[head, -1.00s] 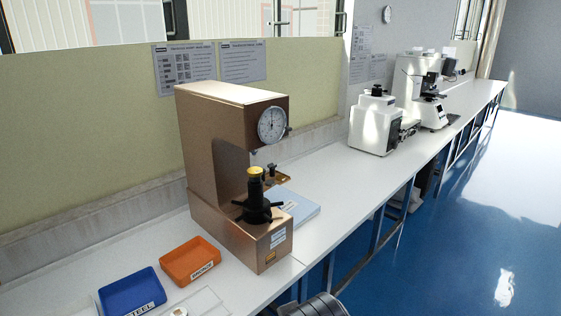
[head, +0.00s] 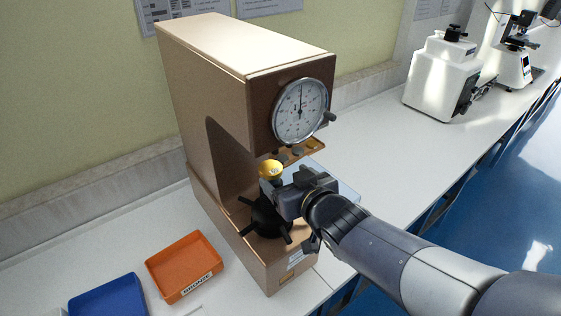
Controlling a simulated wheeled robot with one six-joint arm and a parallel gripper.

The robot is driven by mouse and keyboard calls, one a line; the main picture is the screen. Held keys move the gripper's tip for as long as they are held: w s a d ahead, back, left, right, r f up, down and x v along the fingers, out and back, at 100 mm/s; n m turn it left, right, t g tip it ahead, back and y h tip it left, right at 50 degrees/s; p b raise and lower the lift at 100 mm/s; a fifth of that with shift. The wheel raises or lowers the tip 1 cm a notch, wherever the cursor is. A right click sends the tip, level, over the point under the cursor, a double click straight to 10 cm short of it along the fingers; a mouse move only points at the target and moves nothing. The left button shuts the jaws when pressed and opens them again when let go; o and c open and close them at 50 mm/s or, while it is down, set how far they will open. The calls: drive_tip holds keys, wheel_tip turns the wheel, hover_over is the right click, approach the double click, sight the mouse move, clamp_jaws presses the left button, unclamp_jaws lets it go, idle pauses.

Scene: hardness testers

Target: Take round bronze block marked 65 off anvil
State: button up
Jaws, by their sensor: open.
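The round bronze block (head: 271,169) looks yellow and has a dark mark on its top. It sits on top of the anvil of the brown hardness tester (head: 222,95), below the dial. My gripper (head: 277,188) reaches in from the right, its fingers at the block and anvil, just below the block's top. The gripper is open; its fingertips are partly hidden, and I cannot tell whether they touch the block. The black spoked handwheel (head: 268,219) is under the anvil.
An orange tray labelled BRONZE (head: 184,266) and a blue tray (head: 108,298) lie on the white bench at front left. A small brown shelf (head: 308,150) and a pale blue booklet (head: 347,193) are behind my gripper. White instruments (head: 443,76) stand farther along the bench.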

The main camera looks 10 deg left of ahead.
sight(272, 169)
drive_tip(key=x, duration=0.3)
drive_tip(key=shift+w+a+f, duration=0.15)
drive_tip(key=shift+w+a, duration=0.05)
drive_tip(key=shift+w, duration=0.05)
drive_tip(key=shift+s+a+p+x, duration=0.1)
drive_tip(key=shift+p+x, duration=0.1)
drive_tip(key=shift+x, duration=0.5)
drive_tip(key=shift+s+a+p+x, duration=0.1)
drive_tip(key=shift+a+p+x, duration=0.1)
drive_tip(key=shift+x, duration=0.55)
drive_tip(key=shift+s+a+p+x, duration=0.1)
drive_tip(key=shift+p+x, duration=0.1)
drive_tip(key=shift+x, duration=0.5)
drive_tip(key=shift+w+a+f, duration=0.25)
drive_tip(key=shift+w, duration=0.2)
drive_tip(key=shift+c, duration=0.5)
drive_tip(key=c, duration=1.2)
drive_tip(key=shift+r, duration=0.15)
